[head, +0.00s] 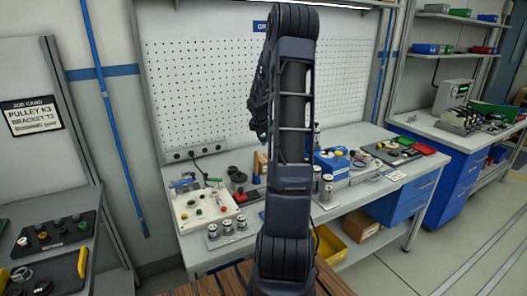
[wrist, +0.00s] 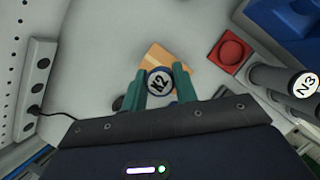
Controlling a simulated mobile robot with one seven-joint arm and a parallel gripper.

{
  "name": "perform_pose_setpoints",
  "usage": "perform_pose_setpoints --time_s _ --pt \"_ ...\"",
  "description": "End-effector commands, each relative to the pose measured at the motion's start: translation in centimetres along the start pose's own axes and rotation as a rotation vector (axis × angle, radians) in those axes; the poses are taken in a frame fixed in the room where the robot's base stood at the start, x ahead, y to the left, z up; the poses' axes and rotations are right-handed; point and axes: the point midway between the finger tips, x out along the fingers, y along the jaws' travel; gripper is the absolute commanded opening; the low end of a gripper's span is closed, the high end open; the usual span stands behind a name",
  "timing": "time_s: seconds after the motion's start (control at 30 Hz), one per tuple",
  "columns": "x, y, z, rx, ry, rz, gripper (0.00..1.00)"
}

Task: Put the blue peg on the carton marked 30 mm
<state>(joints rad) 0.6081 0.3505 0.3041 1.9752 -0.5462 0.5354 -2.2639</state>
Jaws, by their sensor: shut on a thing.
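In the wrist view my gripper (wrist: 163,84) has its two green fingers closed on either side of a round piece (wrist: 160,84). This piece has a blue rim and a pale top marked N2; I cannot tell for sure that it is the blue peg. A tan block (wrist: 152,56) shows just beyond and partly behind it. Whether they touch is unclear. No 30 mm mark is readable in either view. In the head view my arm stands in front of the bench and my gripper is hidden behind it.
A red square piece (wrist: 230,52) and a dark cylinder marked N3 (wrist: 302,85) stand to the right. The bench (head: 335,200) also carries a control box (head: 207,208), a blue bin (head: 332,163) and several small cylinders. A pegboard (head: 200,95) rises behind.

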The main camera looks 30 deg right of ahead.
Motion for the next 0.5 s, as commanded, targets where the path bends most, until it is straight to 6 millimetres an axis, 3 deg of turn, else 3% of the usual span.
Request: perform_pose_setpoints --time_s 0.1,0.5 --pt "1.6 0.0 -0.7 -0.001 0.001 0.000 0.06" --pt "4.6 0.1 -2.0 -0.001 0.002 0.000 0.06"
